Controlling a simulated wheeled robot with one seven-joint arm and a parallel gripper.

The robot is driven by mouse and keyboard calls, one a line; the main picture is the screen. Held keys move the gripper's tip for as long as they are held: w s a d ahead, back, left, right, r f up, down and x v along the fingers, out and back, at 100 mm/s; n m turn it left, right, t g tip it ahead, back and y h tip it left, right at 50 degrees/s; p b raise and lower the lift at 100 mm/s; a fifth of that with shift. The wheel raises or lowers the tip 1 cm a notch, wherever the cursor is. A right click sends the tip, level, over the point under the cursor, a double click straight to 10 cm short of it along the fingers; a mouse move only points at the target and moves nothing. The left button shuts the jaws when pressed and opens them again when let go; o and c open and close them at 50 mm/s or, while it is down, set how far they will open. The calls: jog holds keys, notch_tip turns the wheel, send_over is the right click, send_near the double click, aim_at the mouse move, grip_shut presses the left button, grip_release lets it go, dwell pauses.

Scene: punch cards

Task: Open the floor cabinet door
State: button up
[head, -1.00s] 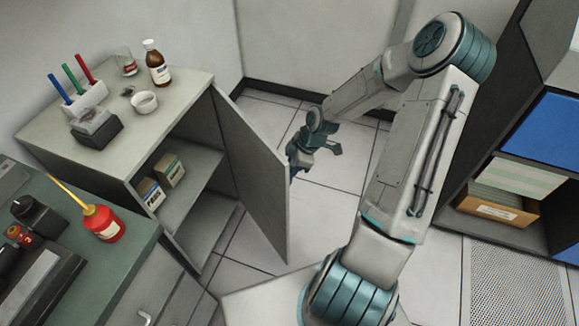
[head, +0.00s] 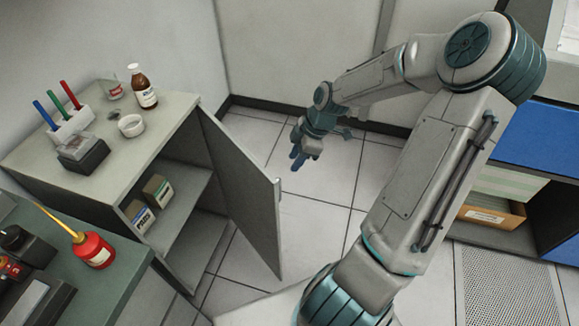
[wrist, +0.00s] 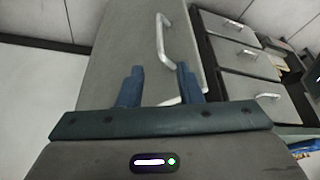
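The floor cabinet (head: 85,187) stands at the left in the head view. Its grey door (head: 243,200) is swung well out, and the shelves inside show. A bit of the pale door handle (head: 279,186) shows at the door's free edge. In the wrist view the door's outer face (wrist: 120,45) lies ahead with its curved metal handle (wrist: 161,38). My gripper (head: 297,164) is beyond and right of the door's free edge, apart from it. In the wrist view my gripper (wrist: 160,85) has its two blue fingers spread, with nothing held between them.
Small boxes (head: 157,191) sit on the cabinet's shelf. A brown bottle (head: 143,88), a white dish (head: 131,125) and pens stand on its top. A green bench with a red oil can (head: 93,250) is in front. Tiled floor (head: 315,215) right of the door is clear.

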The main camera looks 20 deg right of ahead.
jog(key=shift+d+r, duration=0.25)
jog(key=shift+r, duration=0.3)
